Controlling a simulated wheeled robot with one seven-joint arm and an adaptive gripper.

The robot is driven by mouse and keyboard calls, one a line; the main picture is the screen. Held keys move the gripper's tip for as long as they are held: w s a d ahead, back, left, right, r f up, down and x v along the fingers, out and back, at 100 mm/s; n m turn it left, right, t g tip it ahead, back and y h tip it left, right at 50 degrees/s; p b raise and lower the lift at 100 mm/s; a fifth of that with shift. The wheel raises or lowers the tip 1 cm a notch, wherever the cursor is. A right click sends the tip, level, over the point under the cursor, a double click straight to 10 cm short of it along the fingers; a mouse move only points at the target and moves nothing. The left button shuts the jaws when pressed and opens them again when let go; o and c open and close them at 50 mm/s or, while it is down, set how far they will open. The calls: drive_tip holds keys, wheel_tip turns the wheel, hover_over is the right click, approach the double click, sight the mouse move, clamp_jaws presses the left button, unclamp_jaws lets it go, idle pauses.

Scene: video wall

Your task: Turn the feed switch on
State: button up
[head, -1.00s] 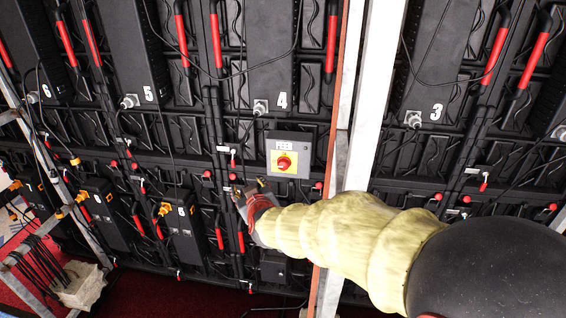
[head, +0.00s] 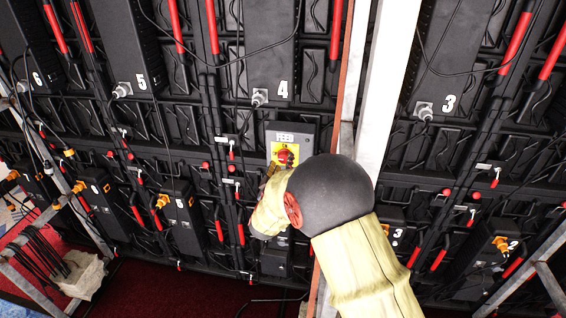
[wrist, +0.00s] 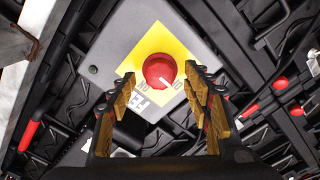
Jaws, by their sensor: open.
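The feed switch is a red round knob (head: 286,157) on a yellow plate, set on a grey box (head: 305,130) labelled FEED, below the panel marked 4. In the wrist view the red knob (wrist: 160,71) has a white mark on its lower right face, and the yellow plate (wrist: 138,51) lies behind it. My gripper (wrist: 158,100) is open, with its two yellow-padded fingers on either side of and just below the knob in that view. I cannot tell whether they touch it. In the head view my arm hides most of the gripper and the box's lower part.
A white metal post (head: 388,85) stands just right of the box, close to my arm. Black cables hang across the panels, and red handles (head: 213,27) stick out nearby. A metal frame with cables stands at lower left. The red floor (head: 190,290) looks clear below.

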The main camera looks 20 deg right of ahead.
drive_tip(key=shift+x, duration=0.95)
drive_tip(key=shift+c, duration=1.3)
drive_tip(key=c, duration=0.9)
